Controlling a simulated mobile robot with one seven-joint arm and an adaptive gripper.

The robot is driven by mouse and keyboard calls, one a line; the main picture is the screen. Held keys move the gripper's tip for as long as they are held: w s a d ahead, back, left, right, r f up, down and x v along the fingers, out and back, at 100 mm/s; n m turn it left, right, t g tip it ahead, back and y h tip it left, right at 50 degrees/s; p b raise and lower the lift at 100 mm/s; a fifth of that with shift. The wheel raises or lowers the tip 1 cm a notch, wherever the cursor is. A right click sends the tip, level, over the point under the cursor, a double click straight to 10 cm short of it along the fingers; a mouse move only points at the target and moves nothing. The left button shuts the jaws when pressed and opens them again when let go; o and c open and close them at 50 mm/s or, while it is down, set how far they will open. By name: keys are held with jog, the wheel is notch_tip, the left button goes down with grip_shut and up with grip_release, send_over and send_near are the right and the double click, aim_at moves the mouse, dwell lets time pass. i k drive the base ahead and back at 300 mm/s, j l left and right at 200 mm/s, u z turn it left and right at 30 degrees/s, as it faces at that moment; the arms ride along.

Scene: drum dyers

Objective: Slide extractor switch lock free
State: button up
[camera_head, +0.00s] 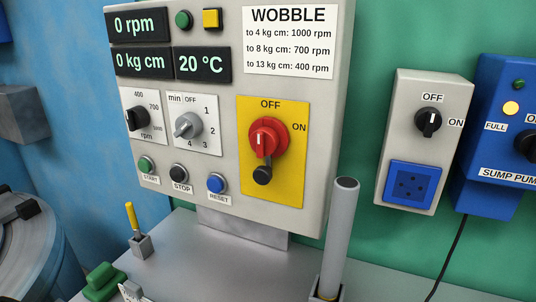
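A red rotary switch (267,137) sits on a yellow plate (287,178) at the lower right of the grey control panel. The plate reads OFF at the top and ON at the right. The switch's white mark points up toward OFF. A small black lock piece (262,176) with a round end hangs just below the red switch, joined to it by a short dark stem. It appears to be in place against the switch. My gripper is not in view.
A grey upright tube (339,230) stands on the bench (215,270), right of the panel's lower edge. A yellow-handled tool (131,215) and a green object (100,283) are at left. A socket box (423,150) hangs at right.

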aim_at(262, 174)
jog(key=k+l+u, duration=0.3)
jog(key=u, duration=0.2)
jog(key=k+l+u, duration=0.35)
jog(key=u, duration=0.15)
